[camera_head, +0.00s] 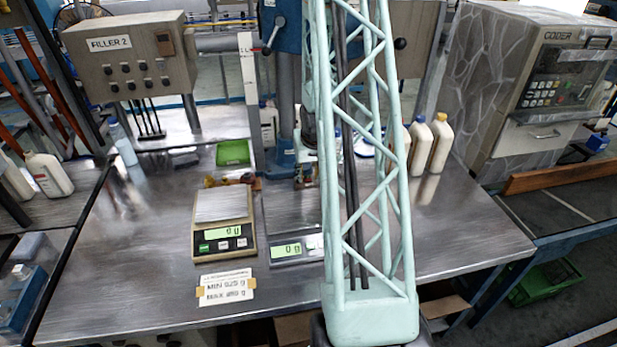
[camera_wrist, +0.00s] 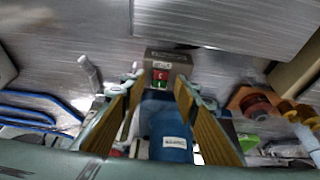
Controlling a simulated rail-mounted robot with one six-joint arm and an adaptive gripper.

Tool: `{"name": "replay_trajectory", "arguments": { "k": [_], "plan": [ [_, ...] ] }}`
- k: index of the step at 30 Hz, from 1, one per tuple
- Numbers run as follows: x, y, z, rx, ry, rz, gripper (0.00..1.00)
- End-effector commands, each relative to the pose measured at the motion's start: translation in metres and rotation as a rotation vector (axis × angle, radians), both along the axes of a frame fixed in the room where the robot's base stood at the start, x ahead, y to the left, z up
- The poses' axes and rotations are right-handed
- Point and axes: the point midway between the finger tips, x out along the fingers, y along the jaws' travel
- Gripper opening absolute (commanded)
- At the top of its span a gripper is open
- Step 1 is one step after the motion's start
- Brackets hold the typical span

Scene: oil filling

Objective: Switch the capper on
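A blue machine (camera_head: 283,25) on a grey column, apparently the capper, stands at the back middle of the bench in the head view, partly hidden by my lattice arm. In the wrist view, a small grey switch box (camera_wrist: 166,57) carries a red and a green button (camera_wrist: 161,77), one above the other. A blue rounded body (camera_wrist: 168,130) with a white label lies below it in the picture. My gripper (camera_wrist: 158,88) is open and empty, its two fingers pointing towards the box, one on each side of it. I cannot tell the remaining distance. The head view does not clearly show my gripper.
Two scales (camera_head: 222,207) (camera_head: 293,249) stand on the metal bench (camera_head: 130,285). A grey control box marked FILLER 2 (camera_head: 130,55) is at the left, and the coder (camera_head: 545,85) at the right. White bottles (camera_head: 441,145) stand behind my arm. A green tray (camera_head: 233,153) lies left of the column.

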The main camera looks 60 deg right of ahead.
Motion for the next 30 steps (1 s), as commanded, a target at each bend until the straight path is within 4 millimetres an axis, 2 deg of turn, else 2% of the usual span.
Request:
{"name": "replay_trajectory", "arguments": {
  "k": [15, 23, 30],
  "plan": [
    [0.0018, -0.002, -0.0065, 0.0, 0.0, 0.0, 0.28],
    [0.0018, -0.0019, -0.0065, 0.0, 0.0, 0.0, 0.05],
    [0.0019, -0.002, -0.0058, 0.002, 0.002, 0.0, 0.04]
  ]
}}
